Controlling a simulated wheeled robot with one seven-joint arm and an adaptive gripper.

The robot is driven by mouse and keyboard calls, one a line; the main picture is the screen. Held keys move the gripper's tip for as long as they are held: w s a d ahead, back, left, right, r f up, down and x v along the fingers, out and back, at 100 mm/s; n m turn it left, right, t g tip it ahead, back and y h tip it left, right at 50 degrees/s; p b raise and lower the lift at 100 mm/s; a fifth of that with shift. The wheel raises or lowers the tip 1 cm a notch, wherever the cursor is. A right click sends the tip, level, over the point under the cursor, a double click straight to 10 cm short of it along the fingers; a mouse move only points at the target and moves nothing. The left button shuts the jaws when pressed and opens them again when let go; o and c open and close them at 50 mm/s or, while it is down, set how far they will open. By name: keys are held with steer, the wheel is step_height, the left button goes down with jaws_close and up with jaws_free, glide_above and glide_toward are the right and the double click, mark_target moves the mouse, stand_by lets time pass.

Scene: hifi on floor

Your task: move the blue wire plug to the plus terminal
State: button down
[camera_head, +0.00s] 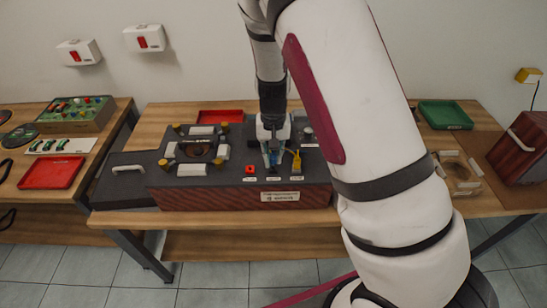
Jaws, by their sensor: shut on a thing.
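My gripper (271,157) points down over the top of the dark hifi box (215,200) on the table. It is shut on the blue wire plug (273,158), which shows only as a small blue patch between the fingers. I cannot tell whether the plug sits in a terminal or is just above one. A yellow plug (297,161) stands just right of the gripper.
Red (220,117) and green (445,115) trays lie behind and to the right. A red case (520,148) stands far right. My arm hides the table's middle right.

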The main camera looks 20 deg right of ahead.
steer(key=shift+r+p, duration=0.4)
steer(key=shift+r, duration=0.7)
